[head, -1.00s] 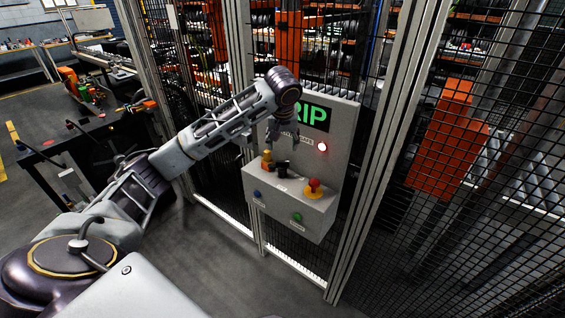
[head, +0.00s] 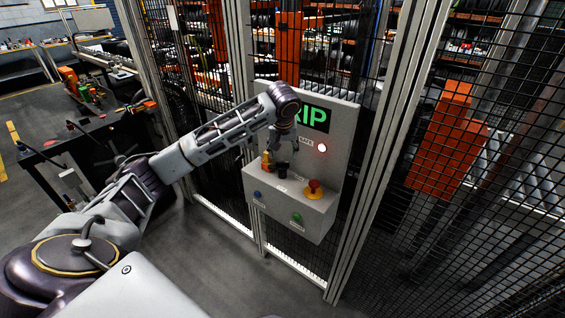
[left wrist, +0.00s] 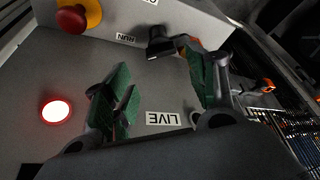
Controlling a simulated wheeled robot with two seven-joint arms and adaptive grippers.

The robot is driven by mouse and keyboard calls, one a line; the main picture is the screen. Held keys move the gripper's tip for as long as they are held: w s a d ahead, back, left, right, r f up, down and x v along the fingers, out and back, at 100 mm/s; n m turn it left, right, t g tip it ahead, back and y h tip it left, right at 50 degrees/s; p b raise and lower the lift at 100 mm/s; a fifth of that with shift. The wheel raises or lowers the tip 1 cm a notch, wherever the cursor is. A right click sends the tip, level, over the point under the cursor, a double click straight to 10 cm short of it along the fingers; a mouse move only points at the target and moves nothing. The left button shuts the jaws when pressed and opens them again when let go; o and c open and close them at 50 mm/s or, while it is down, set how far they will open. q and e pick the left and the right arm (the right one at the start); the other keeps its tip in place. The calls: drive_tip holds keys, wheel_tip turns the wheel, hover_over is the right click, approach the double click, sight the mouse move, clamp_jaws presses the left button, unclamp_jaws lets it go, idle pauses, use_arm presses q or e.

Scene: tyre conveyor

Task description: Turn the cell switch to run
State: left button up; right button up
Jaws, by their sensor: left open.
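The grey control box (head: 262,197) stands on a panel at the fence. A small black switch knob (head: 282,170) sits on its top, beside an orange-brown piece (head: 266,161). In the left wrist view, a black part (left wrist: 160,44) lies near an upside-down RUN label (left wrist: 126,38), partly behind a finger. My left gripper (head: 284,150) is just above the knob. Its green-padded fingers (left wrist: 165,82) are spread apart with nothing between them. I cannot tell which way the switch points. My right gripper is not in view.
A red mushroom button (head: 314,185) on a yellow base is right of the knob. Blue (head: 258,194) and green (head: 297,217) buttons are on the box front. Mesh fence (head: 470,200) stands at right.

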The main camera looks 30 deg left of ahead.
sight(281, 163)
use_arm(q)
drive_tip(key=p+x, duration=0.1)
drive_tip(key=x, duration=0.9)
drive_tip(key=shift+p, duration=0.3)
drive_tip(key=shift+r, duration=0.1)
drive_tip(key=c, duration=0.7)
drive_tip(key=shift+c, duration=0.2)
drive_tip(key=shift+m, duration=0.5)
drive_tip(key=shift+a+m+t+h, duration=0.15)
drive_tip(key=shift+m+h, duration=0.15)
drive_tip(key=shift+m, duration=0.35)
drive_tip(key=shift+a+m+t+h, duration=0.15)
drive_tip(key=shift+m+h, duration=0.15)
drive_tip(key=shift+m, duration=0.35)
drive_tip(key=shift+m+h, duration=0.7)
drive_tip(key=shift+m, duration=1.1)
drive_tip(key=shift+a, duration=0.1)
